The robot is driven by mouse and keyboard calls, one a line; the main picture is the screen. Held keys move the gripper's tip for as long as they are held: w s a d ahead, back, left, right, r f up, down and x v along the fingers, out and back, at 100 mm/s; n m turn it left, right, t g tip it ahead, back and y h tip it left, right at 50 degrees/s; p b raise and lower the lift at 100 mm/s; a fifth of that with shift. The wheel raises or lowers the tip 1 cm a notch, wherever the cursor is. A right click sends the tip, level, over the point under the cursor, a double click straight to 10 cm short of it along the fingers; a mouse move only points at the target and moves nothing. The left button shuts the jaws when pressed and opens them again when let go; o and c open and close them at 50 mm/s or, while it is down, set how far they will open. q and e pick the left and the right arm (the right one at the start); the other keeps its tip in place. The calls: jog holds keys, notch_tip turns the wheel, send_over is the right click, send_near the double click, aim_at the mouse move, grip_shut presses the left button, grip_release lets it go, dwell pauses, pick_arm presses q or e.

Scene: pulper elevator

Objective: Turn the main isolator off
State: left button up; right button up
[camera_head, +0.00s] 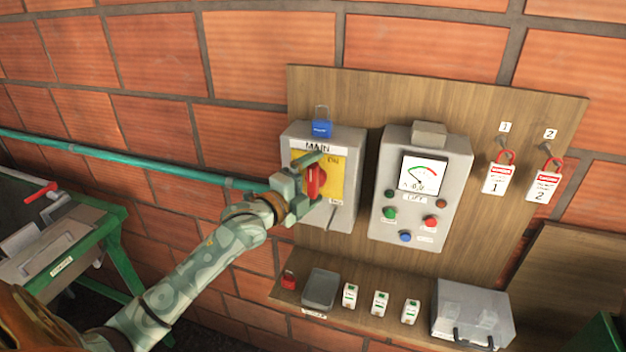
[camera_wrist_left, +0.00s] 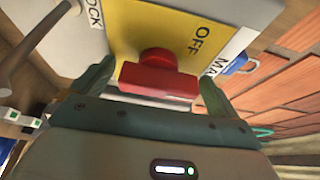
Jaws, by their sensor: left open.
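The main isolator (camera_head: 351,150) is a grey box with a yellow plate, marked MAIN, on the wooden board. Its red handle (camera_head: 316,182) stands roughly upright. It also shows in the left wrist view (camera_wrist_left: 158,82), with the word OFF on the plate near it. My left gripper (camera_head: 308,184) is open at the handle. In the wrist view one finger is on each side of the handle, with gaps visible; I cannot tell if either touches. Part of the plate is hidden behind the gripper. My right gripper is not in view.
A blue padlock (camera_head: 322,128) sits above the isolator's plate. A grey control box (camera_head: 447,165) with a dial stands close to the right. Red tagged padlocks (camera_head: 497,179) hang further right. A shelf (camera_head: 384,322) with several small items lies below. A teal pipe (camera_head: 130,162) runs along the brick wall.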

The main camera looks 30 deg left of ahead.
pick_arm(q)
jog(key=c, duration=1)
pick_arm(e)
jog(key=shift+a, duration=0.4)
